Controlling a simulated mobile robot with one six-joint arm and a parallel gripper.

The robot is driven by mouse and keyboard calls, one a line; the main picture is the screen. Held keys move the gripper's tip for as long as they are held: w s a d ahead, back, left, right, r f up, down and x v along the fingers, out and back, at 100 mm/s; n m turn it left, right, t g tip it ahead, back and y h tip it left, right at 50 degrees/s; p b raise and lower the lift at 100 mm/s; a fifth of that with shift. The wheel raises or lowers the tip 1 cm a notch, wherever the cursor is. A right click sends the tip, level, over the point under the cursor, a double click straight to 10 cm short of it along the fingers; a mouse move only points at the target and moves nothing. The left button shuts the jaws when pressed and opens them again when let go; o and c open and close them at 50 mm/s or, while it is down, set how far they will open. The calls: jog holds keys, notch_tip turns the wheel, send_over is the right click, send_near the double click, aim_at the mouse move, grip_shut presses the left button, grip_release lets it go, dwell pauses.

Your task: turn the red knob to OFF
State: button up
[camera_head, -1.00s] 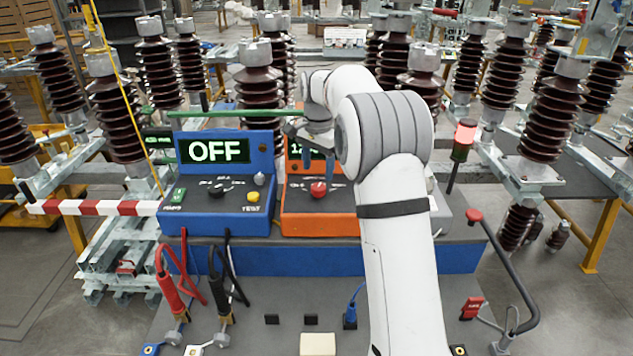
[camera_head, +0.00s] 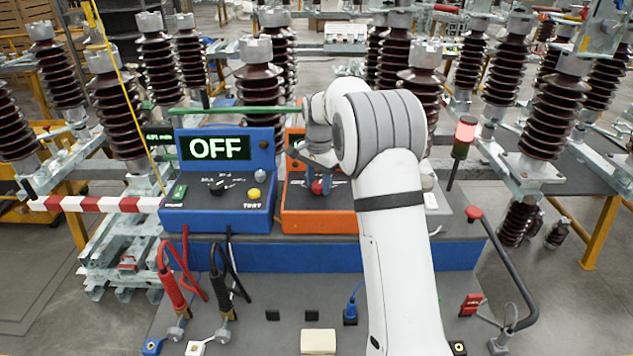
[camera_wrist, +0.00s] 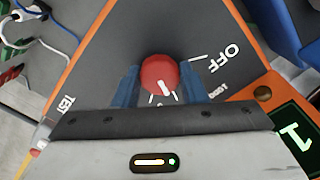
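The red knob (camera_head: 317,187) is on the front panel of the orange tester (camera_head: 335,222). In the wrist view the knob (camera_wrist: 160,74) has a white pointer line aimed toward the lower edge, away from the OFF mark (camera_wrist: 222,58) at its upper right. My gripper (camera_head: 322,184) is down at the panel. In the wrist view its blue fingers (camera_wrist: 160,86) stand on both sides of the knob, with little or no gap. They look open around it; firm contact does not show. My arm hides much of the orange tester's display in the head view.
A blue tester (camera_head: 218,213) with an OFF display and a black knob stands close on the left. A green bar (camera_head: 235,110) runs behind the testers. A red-green signal lamp (camera_head: 464,138) stands at the right. Red and black leads (camera_head: 172,285) hang in front.

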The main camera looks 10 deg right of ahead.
jog(key=c, duration=0.5)
jog(key=shift+n, duration=1.1)
jog(key=n, duration=0.4)
jog(key=shift+r, duration=0.1)
jog(key=n, duration=0.4)
jog(key=shift+d+n, duration=0.1)
jog(key=shift+n, duration=0.3)
jog(key=n, duration=0.4)
jog(key=shift+n, duration=0.4)
